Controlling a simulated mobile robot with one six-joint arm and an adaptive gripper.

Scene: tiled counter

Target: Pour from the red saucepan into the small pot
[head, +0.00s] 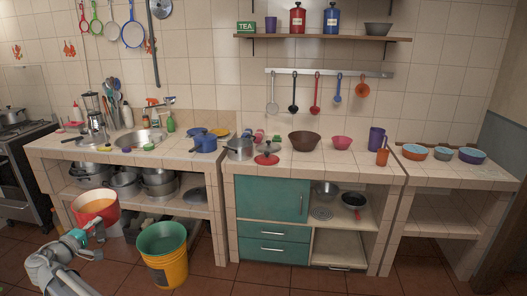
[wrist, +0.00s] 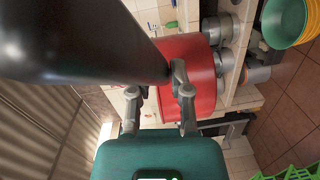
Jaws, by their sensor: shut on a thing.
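The red saucepan (head: 82,216) hangs in the air at the lower left of the head view, in front of the left counter. It looks about upright and holds an orange content (head: 95,206). My gripper (head: 77,236) is shut on its handle. In the wrist view, the fingers of my gripper (wrist: 157,88) close around the black handle (wrist: 80,40), with the red saucepan wall (wrist: 190,85) beyond. A small silver pot (head: 240,149) stands on the middle counter, well apart from the saucepan. A blue pot (head: 205,144) stands left of it; I cannot tell which is the task's pot.
A red lid (head: 267,158) lies right of the silver pot. A brown bowl (head: 304,141) and a pink bowl (head: 342,143) stand farther right. Yellow and green buckets (head: 163,262) stand on the floor. The shelf under the left counter holds several metal pots (head: 125,183).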

